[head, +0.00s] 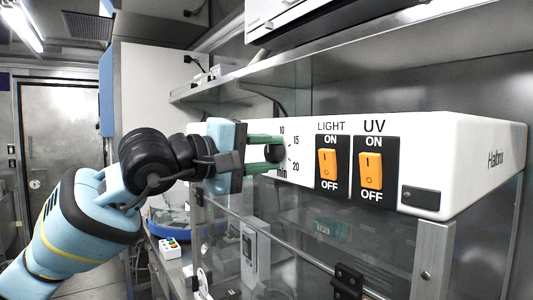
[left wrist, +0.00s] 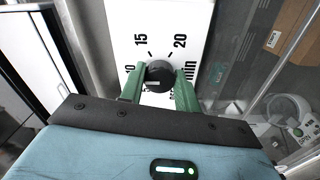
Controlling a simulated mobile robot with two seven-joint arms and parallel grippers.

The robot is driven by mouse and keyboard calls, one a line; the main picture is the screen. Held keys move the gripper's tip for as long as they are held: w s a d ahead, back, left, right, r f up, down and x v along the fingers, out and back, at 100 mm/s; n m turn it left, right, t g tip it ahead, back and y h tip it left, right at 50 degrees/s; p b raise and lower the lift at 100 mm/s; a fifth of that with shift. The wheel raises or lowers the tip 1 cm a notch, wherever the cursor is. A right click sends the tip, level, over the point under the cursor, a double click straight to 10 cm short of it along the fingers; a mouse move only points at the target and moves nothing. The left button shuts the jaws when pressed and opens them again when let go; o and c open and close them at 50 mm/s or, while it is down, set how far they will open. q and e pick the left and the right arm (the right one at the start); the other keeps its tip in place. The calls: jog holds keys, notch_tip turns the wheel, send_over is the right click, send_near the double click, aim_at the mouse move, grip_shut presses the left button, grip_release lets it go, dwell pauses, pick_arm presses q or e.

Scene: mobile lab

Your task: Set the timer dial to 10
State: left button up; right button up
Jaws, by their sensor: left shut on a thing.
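The timer dial (left wrist: 158,75) is a round black knob on the white panel, with the numbers 10, 15 and 20 and "min" printed around it in the left wrist view. In the head view the dial (head: 273,153) shows only partly between the green fingers. My left gripper (head: 266,153) reaches in from the left, and its two fingers are shut on the dial, one on each side. The same gripper shows in the left wrist view (left wrist: 159,84). I cannot tell which number the dial points to. My right gripper is not in view.
The white control box (head: 470,150) also carries an orange LIGHT switch (head: 327,163) and an orange UV switch (head: 371,170) to the right of the dial. A metal shelf (head: 400,62) runs above. Below is a clear-walled cabinet with lab items inside.

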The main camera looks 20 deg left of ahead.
pick_arm(q)
jog(key=o, duration=1)
jog(key=b+v, duration=0.1)
jog(key=v, duration=0.6)
jog(key=shift+s+a, duration=0.25)
jog(key=shift+s, duration=0.1)
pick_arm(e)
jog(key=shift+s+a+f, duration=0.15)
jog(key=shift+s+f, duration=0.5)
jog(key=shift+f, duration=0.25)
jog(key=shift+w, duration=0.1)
